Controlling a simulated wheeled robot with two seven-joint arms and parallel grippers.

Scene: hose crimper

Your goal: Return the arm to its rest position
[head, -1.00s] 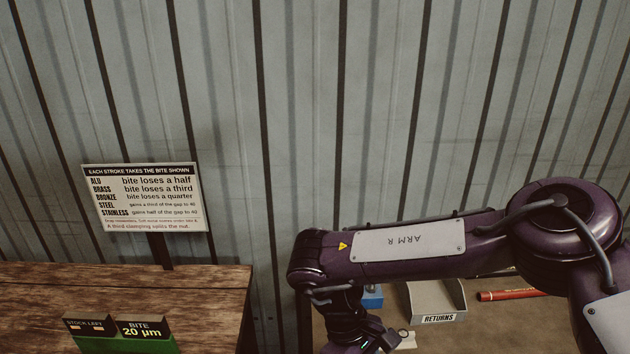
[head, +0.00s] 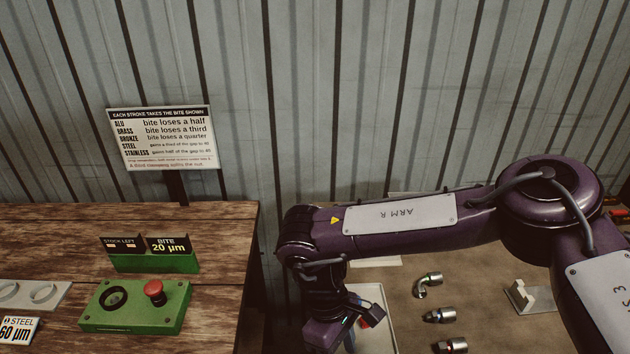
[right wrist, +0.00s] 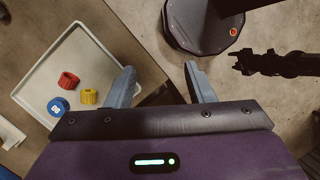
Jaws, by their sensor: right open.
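My right arm (head: 400,217), purple with a pale "ARM R" plate, reaches leftward across the head view. Its forearm bends down at the left end, and the wrist runs to the bottom edge, beside the right-hand table. In the right wrist view my right gripper (right wrist: 160,86) has its two blue-grey fingers apart with nothing between them. It hangs above the edge of a pale tray (right wrist: 35,72) and the floor. My left gripper does not show clearly in either view.
The tray holds a red ring (right wrist: 68,80), a yellow ring (right wrist: 89,97) and a blue ring (right wrist: 58,107). Several metal fittings (head: 439,315) lie on the right table. A green button box (head: 135,306) and bite display (head: 160,260) stand on the left wooden table. A dark jagged shape (right wrist: 275,63) is unclear.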

